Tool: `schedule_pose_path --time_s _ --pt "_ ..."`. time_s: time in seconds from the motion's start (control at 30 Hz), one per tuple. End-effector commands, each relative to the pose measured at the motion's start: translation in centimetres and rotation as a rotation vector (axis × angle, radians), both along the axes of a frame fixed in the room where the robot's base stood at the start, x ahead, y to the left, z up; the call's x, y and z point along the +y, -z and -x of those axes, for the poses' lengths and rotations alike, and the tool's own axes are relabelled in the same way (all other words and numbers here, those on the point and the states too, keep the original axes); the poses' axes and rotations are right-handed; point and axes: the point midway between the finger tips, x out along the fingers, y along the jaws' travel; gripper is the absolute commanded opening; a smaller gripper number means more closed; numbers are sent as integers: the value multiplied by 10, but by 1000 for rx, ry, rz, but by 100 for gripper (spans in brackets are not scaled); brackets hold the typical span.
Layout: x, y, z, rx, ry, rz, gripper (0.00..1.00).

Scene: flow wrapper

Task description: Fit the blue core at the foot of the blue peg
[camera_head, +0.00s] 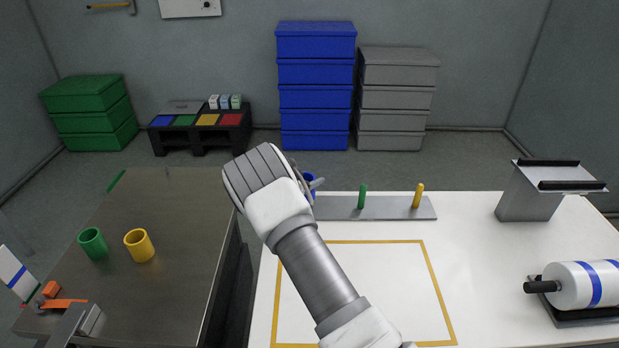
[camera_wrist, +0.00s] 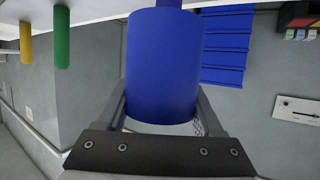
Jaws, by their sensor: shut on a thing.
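The blue core (camera_wrist: 165,70) is a wide blue tube between the two fingers of my gripper (camera_wrist: 165,118), which is shut on it. In the head view the core (camera_head: 309,177) shows only in part behind my gripper (camera_head: 312,185), over the left end of the grey peg plate (camera_head: 345,213). A narrow blue piece, apparently the blue peg (camera_wrist: 168,3), shows at the top edge of the wrist view, beyond the core's end. The core hides the rest of it. I cannot tell whether the core is around the peg or in front of it.
A green peg (camera_head: 363,196) and a yellow peg (camera_head: 418,195) stand bare on the plate. Green (camera_head: 93,243) and yellow (camera_head: 139,245) cores stand on the dark table (camera_head: 180,215) at left. A striped roll (camera_head: 585,284) lies at right. The yellow-outlined area (camera_head: 395,290) is clear.

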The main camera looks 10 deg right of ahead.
Motion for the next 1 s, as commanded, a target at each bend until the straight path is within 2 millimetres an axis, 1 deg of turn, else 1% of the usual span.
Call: schedule_pose_path --time_s 0.3,0.33,0.4,0.5,0.8,0.87,1.0 --pt "0 1 0 0 0 0 15" --pt "0 1 0 0 0 0 72" --pt "0 1 0 -1 0 1 85" --pt "0 1 0 0 0 0 100" --pt "3 -1 2 0 -1 0 100" --pt "6 -3 5 -1 -2 -1 100" --pt "20 -12 21 0 -3 -2 100"
